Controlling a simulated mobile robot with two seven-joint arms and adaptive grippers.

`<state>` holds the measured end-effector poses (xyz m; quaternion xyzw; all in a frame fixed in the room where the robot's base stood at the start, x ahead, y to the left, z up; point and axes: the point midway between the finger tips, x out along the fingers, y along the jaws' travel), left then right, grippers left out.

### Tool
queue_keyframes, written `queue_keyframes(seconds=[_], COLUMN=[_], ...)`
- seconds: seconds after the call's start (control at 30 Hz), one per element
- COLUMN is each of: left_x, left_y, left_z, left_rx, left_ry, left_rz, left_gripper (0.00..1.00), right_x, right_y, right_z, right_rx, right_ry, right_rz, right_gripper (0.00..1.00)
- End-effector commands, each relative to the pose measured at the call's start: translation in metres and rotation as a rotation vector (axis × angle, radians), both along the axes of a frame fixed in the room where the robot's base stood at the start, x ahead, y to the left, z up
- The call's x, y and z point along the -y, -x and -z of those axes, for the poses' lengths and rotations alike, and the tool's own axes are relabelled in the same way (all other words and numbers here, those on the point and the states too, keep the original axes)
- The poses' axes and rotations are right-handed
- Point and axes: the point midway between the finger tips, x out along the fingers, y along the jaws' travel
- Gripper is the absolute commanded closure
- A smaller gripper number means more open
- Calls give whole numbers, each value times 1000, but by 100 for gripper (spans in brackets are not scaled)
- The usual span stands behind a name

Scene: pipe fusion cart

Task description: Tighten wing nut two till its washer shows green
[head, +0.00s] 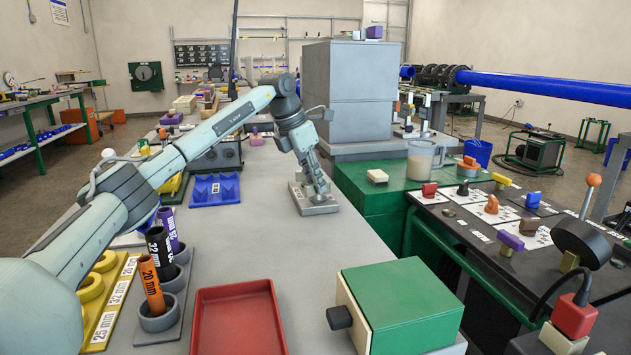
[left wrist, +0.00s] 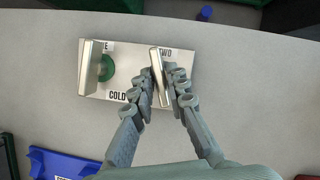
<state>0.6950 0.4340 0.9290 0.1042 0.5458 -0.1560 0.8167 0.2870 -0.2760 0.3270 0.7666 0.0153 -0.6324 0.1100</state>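A pale plate (left wrist: 125,88) with the words "TWO" and "COLD" lies on the grey bench; it also shows in the head view (head: 297,201). Wing nut two (left wrist: 159,75), a pale upright metal bar, stands at the plate's right by the word "TWO". My left gripper (left wrist: 159,80) is shut on it, one finger on each side; in the head view the gripper (head: 312,188) points down at the plate. Its washer is hidden by the nut and fingers. Another wing nut (left wrist: 89,68) stands at the plate's left with green (left wrist: 106,68) beside it. My right gripper is not in view.
A blue tray (head: 215,190), a red tray (head: 238,318) and a green-topped box (head: 400,300) stand around the bench. A tall grey cabinet (head: 345,90) is behind the plate. Bare bench lies in front of the plate.

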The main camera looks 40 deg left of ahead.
Motion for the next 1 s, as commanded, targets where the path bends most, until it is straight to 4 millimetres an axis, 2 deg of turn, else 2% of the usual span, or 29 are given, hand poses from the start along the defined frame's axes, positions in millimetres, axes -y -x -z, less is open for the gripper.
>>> queue_keyframes(seconds=[0.23,0.5,1.0], left_x=[0,-2,-2], left_y=[0,-1,-1], left_z=[0,-1,-1], left_rx=[0,0,1], left_ry=[1,0,-1], left_rz=[30,271,262], left_gripper=[100,100,100], right_x=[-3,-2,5], right_y=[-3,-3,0], right_z=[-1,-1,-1], right_rx=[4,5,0], right_ry=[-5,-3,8], right_rz=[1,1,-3], right_gripper=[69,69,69])
